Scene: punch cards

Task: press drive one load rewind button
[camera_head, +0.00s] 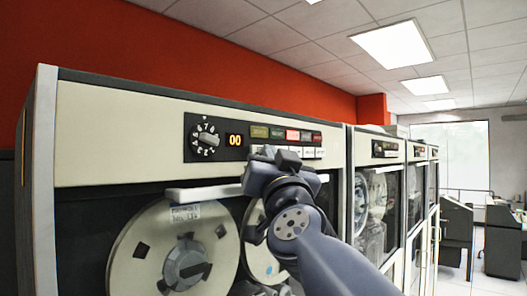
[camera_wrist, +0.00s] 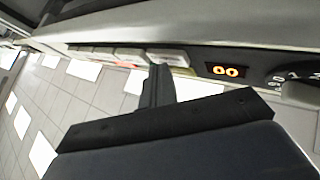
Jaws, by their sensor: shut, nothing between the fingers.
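The near tape drive has a dark control panel (camera_head: 217,138) with a row of coloured indicator lights above a row of pale buttons (camera_head: 308,152). The lettering is too small to tell which one is load rewind. My gripper (camera_head: 268,152) is in front of the left part of the button row and hides some buttons. In the wrist view my gripper (camera_wrist: 158,70) is shut and empty, its tips close to the pale button (camera_wrist: 168,57) nearest the orange 00 display (camera_wrist: 226,71). I cannot tell whether they touch it.
A rotary dial (camera_head: 206,139) sits left of the display. Tape reels (camera_head: 140,250) and a pale horizontal bar (camera_head: 205,194) are below the panel. More tape drives (camera_head: 378,180) stand in a row to the right. Open floor lies farther right.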

